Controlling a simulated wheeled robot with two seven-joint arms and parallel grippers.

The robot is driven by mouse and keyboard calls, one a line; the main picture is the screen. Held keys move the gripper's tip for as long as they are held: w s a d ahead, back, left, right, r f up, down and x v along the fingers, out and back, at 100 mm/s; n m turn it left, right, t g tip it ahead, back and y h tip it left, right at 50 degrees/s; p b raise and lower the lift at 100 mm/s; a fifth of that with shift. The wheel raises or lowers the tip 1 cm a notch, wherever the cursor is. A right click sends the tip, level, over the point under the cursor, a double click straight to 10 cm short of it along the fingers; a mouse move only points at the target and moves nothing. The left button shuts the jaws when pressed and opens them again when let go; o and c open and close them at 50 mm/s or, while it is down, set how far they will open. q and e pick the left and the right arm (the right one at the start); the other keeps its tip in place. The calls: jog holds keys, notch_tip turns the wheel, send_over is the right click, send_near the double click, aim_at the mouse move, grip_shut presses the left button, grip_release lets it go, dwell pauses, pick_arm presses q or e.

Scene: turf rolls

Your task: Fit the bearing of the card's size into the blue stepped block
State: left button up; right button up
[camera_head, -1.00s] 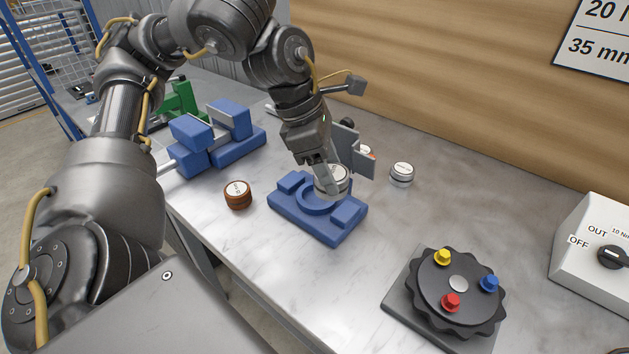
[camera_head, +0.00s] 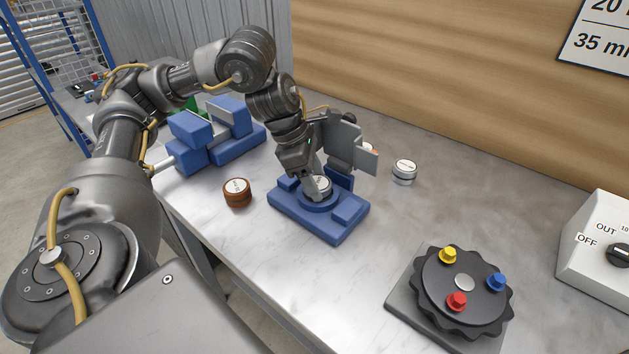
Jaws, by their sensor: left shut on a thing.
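The blue stepped block (camera_head: 340,232) lies on the bench, with a round raised seat in its middle. My left gripper (camera_head: 320,184) points down over it, shut on a silver bearing (camera_head: 322,188) with a pale top. The bearing is at the block's round seat; how deep it sits is hidden by the fingers. A silver bearing (camera_head: 404,172) stands to the right, and a brown one (camera_head: 237,192) to the left. Another (camera_head: 368,149) is mostly hidden behind my gripper. The card (camera_head: 602,38) on the back board reads "35 mm" and is cut off. My right gripper is out of view.
A blue vise (camera_head: 216,138) stands at the back left. A black dial plate (camera_head: 462,290) with yellow, blue and red knobs is at the front right. A white switch box (camera_head: 600,245) stands at the right edge. The bench between block and dial is clear.

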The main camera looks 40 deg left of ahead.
aim_at(303, 196)
pick_arm(q)
jog(key=shift+d, duration=0.1)
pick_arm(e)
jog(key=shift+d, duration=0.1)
pick_arm(q)
jog(key=shift+f, duration=0.15)
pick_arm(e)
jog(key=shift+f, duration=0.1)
pick_arm(q)
jog(key=o, duration=1)
jog(key=shift+f, duration=0.1)
jog(key=shift+o, duration=1.1)
jog(key=p+v, duration=0.5)
jog(key=v, duration=0.7)
jog(key=shift+r+p, duration=0.3)
jog(key=shift+p, duration=0.05)
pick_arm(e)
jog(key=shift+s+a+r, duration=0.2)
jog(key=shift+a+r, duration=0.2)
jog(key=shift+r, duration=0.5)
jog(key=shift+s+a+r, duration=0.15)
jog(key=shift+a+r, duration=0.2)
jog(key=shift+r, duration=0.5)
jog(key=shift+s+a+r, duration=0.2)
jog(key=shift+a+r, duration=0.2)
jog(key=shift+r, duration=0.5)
pick_arm(q)
jog(key=shift+d, duration=0.1)
